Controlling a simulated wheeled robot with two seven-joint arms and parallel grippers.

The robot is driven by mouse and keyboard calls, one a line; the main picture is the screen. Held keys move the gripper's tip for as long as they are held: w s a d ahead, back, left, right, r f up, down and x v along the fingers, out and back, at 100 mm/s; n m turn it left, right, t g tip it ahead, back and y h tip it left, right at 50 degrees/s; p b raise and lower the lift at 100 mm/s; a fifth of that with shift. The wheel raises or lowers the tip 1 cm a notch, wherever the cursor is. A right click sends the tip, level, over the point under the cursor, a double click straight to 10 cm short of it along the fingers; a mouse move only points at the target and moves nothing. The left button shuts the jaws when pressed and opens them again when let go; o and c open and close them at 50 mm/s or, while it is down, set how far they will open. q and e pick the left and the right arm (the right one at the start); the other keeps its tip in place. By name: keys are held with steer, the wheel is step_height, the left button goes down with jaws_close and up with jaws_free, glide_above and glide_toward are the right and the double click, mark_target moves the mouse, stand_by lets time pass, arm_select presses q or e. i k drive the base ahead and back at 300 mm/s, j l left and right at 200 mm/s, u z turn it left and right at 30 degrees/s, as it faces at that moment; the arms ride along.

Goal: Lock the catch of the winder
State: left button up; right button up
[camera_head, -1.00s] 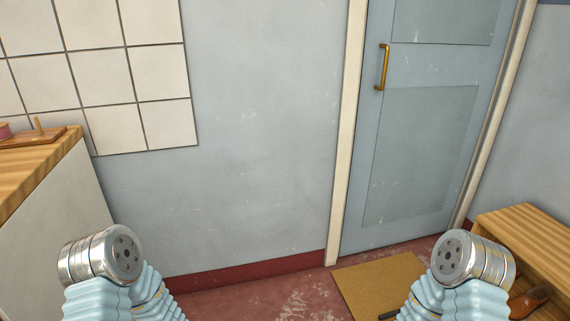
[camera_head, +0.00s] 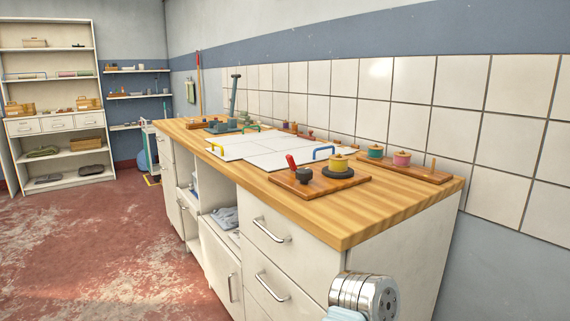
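A small wooden board (camera_head: 318,187) lies on the near part of the wooden worktop. It carries a red upright lever (camera_head: 291,162), a dark knob (camera_head: 304,175) and a yellow spool (camera_head: 338,162) on a dark round base. This looks like the winder, but I cannot make out its catch or whether it is locked. A silver arm joint of mine shows at the bottom right, in front of the bench. No gripper fingers show in the head view.
The worktop (camera_head: 385,212) stands on white cabinets with drawers. Behind the board, a spool rack (camera_head: 425,174) lies by the tiled wall. White panels (camera_head: 265,150) with coloured handles lie farther along. Shelves (camera_head: 50,95) stand at the far left. The red floor (camera_head: 110,250) is clear.

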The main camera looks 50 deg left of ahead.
mark_target(293, 166)
steer(key=u, duration=1.05)
